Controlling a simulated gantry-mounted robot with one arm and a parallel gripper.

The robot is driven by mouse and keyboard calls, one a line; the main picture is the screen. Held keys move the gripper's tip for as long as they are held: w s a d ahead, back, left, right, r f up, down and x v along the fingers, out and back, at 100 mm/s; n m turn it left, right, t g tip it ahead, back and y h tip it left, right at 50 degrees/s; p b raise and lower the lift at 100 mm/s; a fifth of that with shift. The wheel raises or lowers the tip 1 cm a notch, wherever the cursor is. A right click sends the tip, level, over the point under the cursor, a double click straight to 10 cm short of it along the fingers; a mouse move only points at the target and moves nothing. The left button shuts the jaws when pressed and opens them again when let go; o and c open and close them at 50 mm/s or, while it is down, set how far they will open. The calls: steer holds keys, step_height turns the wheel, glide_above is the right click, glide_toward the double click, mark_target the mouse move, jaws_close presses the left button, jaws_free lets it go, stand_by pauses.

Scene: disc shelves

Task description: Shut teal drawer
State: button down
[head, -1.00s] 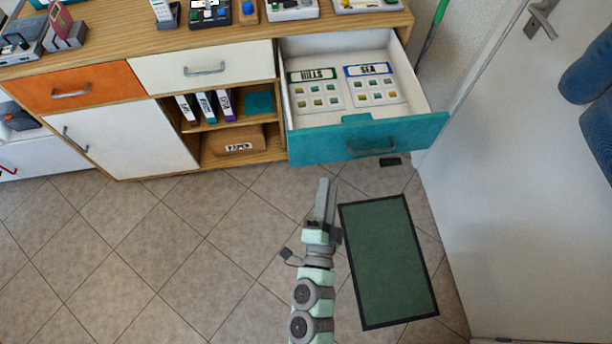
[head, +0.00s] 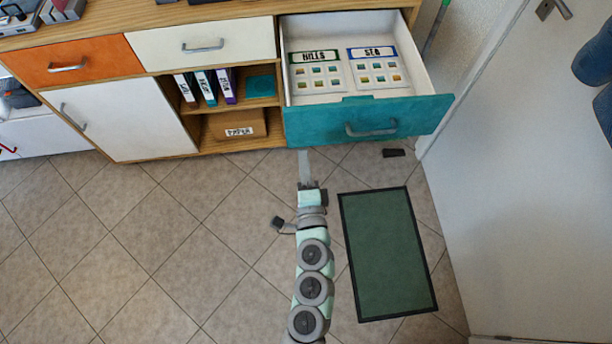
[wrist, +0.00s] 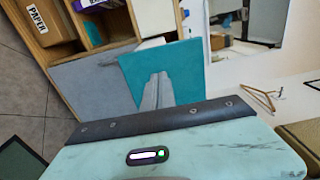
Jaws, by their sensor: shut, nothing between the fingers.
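The teal drawer (head: 365,124) is pulled well out of the right end of the wooden cabinet in the head view. Its front has a grey handle (head: 371,129), and its white inside holds two cards, HILLS (head: 318,72) and SEA (head: 378,69). My gripper (head: 304,153) is shut and empty, with its tips just below the drawer front's lower left part in the picture. In the wrist view the shut fingers (wrist: 160,78) show against the teal panel (wrist: 188,66). I cannot tell whether they touch it.
An orange drawer (head: 75,61) and a white drawer (head: 203,43) are shut. Open shelves hold binders (head: 207,87) and a PAPER box (head: 239,124). A green mat (head: 386,250) lies on the floor, near a white door (head: 510,180) at right. Floor at left is clear.

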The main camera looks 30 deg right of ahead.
mark_target(300, 132)
steer(key=shift+b+x, duration=0.35)
steer(key=shift+x, duration=2.45)
